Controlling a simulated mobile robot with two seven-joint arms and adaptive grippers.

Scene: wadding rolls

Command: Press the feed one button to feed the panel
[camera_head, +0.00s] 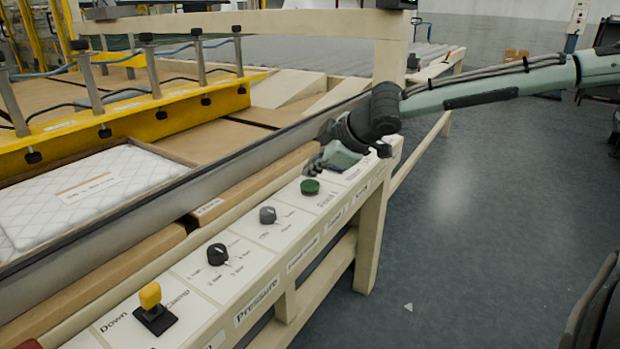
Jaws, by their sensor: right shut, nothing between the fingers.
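A sloping white control panel (247,277) runs from the lower left toward the middle. A round green button (310,187) sits near its far end, with lettering beside it too small to read surely. My right gripper (318,164) is shut and empty, low over the far end of the panel, just beyond the green button. It looks apart from the green button. It hides part of the panel behind it, so I cannot tell whether it touches anything there. My left gripper is not in view.
A grey knob (267,215), a black knob (217,254) and a yellow switch (150,297) sit nearer on the panel. A metal rail (215,172) runs behind it. White quilted wadding (90,196) lies beyond, under a yellow bar (170,112). Open floor (460,230) lies right.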

